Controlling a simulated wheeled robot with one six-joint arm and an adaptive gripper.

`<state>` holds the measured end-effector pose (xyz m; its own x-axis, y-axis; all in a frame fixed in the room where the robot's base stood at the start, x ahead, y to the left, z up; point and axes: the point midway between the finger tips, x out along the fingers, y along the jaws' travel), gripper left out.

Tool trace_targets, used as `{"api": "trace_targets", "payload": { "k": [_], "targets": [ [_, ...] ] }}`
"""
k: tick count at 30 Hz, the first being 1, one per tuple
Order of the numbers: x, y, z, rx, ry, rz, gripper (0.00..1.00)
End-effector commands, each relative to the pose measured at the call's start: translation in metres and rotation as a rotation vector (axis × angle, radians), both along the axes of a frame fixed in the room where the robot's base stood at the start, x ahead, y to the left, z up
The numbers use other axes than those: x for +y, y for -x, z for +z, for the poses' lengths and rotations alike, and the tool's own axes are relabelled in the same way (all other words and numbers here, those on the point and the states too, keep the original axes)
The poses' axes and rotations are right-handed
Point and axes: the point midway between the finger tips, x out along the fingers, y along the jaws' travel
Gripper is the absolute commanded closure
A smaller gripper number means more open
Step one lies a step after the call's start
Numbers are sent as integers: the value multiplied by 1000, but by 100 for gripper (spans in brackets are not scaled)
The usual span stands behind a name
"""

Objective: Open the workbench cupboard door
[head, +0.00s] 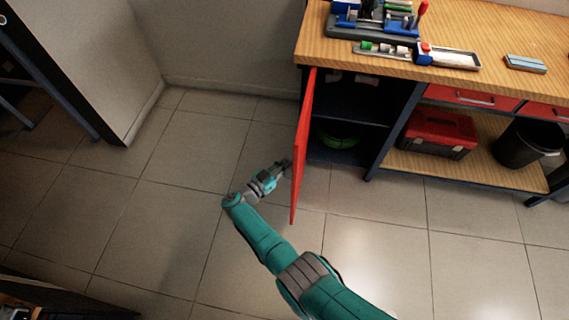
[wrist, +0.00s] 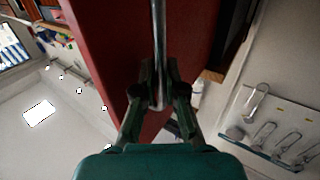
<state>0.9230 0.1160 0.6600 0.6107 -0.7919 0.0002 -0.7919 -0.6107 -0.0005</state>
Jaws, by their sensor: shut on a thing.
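The red cupboard door (head: 303,150) stands swung wide open at the left end of the workbench (head: 470,45), seen nearly edge-on in the head view. Behind it the dark cupboard inside (head: 350,105) shows, with a green coiled thing (head: 338,138) low in it. In the wrist view the red door (wrist: 120,40) fills the middle, with a metal bar handle (wrist: 158,50) running down it. My gripper (wrist: 160,100) is shut on the handle near its end. In the head view my gripper (head: 284,165) is at the door's left face, and the handle is hidden.
A red toolbox (head: 437,132) and a dark bin (head: 527,143) stand on the lower shelf to the right. A vise (head: 375,15) and small parts lie on the bench top. The tiled floor (head: 170,220) left of the door is clear up to the wall.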

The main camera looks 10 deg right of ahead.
Motion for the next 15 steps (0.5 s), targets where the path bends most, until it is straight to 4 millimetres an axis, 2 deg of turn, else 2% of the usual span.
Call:
{"api": "trace_targets", "payload": {
  "k": [8, 9, 12, 15],
  "targets": [
    [0, -2, 2, -2, -2, 0, 100],
    [0, -2, 2, -2, -2, 0, 85],
    [0, -2, 1, -2, -2, 0, 64],
    [0, -1, 1, -2, -1, 0, 64]
  ]
}}
